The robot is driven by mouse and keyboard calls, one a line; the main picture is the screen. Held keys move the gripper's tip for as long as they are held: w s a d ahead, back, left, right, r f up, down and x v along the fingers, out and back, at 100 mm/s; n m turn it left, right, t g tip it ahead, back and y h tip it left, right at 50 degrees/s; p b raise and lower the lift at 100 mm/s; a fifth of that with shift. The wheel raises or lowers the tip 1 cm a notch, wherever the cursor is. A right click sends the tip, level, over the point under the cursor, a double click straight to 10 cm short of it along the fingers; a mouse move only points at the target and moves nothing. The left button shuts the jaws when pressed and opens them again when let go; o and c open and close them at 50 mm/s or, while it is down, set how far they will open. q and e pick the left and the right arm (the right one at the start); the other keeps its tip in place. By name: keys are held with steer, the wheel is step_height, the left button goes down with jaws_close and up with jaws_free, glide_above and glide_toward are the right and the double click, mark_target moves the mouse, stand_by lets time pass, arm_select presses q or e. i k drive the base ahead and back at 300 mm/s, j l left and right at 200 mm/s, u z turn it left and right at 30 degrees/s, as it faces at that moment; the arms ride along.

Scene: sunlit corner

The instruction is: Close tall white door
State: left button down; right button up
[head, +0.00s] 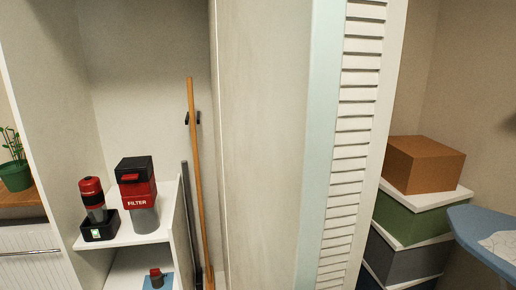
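A tall white louvered door (357,145) stands upright right of centre in the head view, with rows of horizontal slats. It runs past the top and bottom of the picture, and no handle shows. Left of it is a pale green vertical strip (319,140) and a wide plain off-white panel (262,140). I cannot tell whether these belong to the door or to the closet wall. The closet space is open to view on both sides of this upright part. Neither of my grippers is in view.
At left, a white shelf (122,236) holds a red and black filter canister (137,190) and a smaller red device (93,200). A wooden pole (197,170) leans beside it. At right are stacked boxes topped by a brown box (424,163), and a blue board (480,232).

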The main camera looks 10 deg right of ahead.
mark_target(278, 63)
steer(key=k+l+u, duration=0.2)
steer(key=l, duration=0.2)
steer(key=l+u, duration=0.2)
steer(key=l, duration=0.2)
steer(key=k+l+u, duration=0.2)
steer(key=l, duration=0.2)
steer(key=i+j, duration=0.1)
steer(key=j, duration=0.15)
steer(key=i+j, duration=0.15)
steer(key=j, duration=0.1)
